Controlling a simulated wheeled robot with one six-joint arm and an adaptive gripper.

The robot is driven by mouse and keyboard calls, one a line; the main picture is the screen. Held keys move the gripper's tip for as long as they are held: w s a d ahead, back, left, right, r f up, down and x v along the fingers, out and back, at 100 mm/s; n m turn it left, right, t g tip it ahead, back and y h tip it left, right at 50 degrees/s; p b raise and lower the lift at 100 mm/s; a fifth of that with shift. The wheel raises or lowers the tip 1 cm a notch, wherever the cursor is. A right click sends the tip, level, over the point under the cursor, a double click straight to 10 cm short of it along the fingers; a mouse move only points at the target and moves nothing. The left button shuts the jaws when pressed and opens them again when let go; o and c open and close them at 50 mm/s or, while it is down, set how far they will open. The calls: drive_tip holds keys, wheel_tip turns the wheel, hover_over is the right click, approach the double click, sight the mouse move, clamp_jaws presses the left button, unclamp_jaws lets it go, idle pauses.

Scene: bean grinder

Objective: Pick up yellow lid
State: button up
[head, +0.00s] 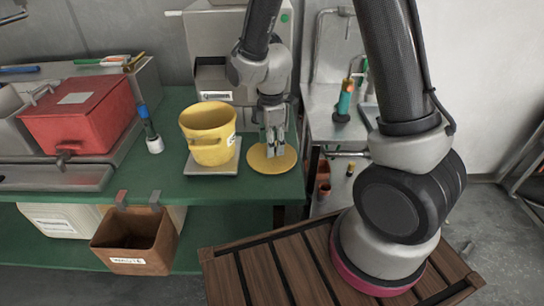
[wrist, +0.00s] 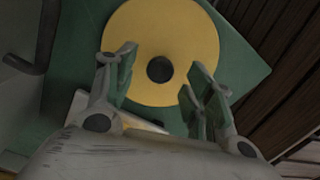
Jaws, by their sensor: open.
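The yellow lid (head: 262,160) is a flat round disc lying on the green table, just right of the yellow bucket (head: 208,138). In the wrist view the lid (wrist: 160,35) has a dark round knob (wrist: 160,69) at its middle. My gripper (head: 272,150) points down over the lid in the head view and hides part of it, including the knob. In the wrist view my gripper (wrist: 155,85) is open, with one finger on each side of the knob and nothing held. I cannot tell whether the fingertips touch the lid.
The bucket stands on a small scale (head: 214,164) close left of the lid. A grey machine (head: 212,80) stands behind. The green table's (head: 278,190) right edge is near the lid. A red box (head: 82,118) is further left, and a brown waste bin (head: 130,240) hangs at the front.

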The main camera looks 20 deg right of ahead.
wheel_tip(320, 180, down, 3)
drive_tip(key=shift+r, duration=0.2)
drive_tip(key=c, duration=1.1)
drive_tip(key=shift+r, duration=0.1)
drive_tip(key=shift+c, duration=0.2)
